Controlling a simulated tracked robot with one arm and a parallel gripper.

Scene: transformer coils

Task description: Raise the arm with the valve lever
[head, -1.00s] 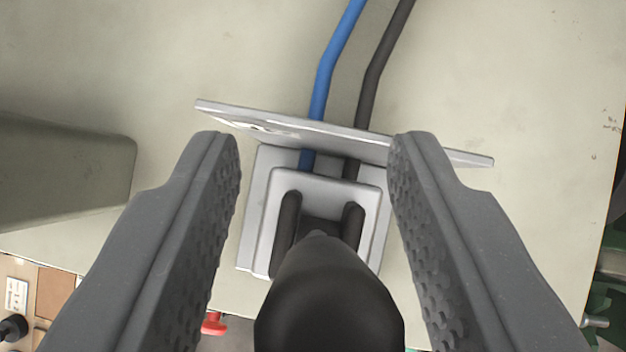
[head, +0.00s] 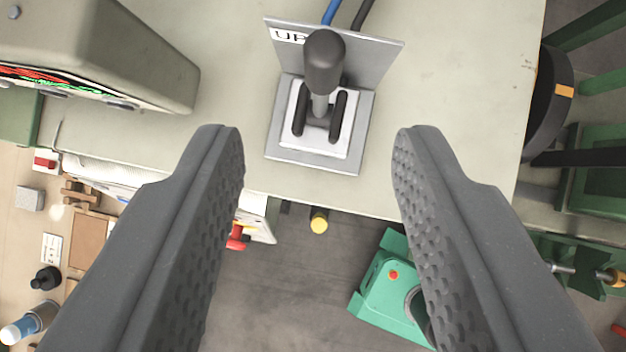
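The valve lever (head: 323,66) has a black knob on a short grey stem. It rises from a slotted grey base (head: 318,152) at the edge of the pale table. A metal plate (head: 370,60) stands behind it, with a label partly reading "UP" and partly hidden by the knob. My gripper (head: 318,150) is open and empty. Its two dark textured fingers are wide apart, and the lever knob lies beyond the fingertips, between them in the picture but not touched.
A grey-green box with a screen (head: 130,50) stands on the table (head: 450,110) at left. Blue and black cables run back from the plate. Below the table edge are a green machine (head: 385,295), a yellow knob (head: 319,221) and a red part (head: 237,238). Bare floor lies between.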

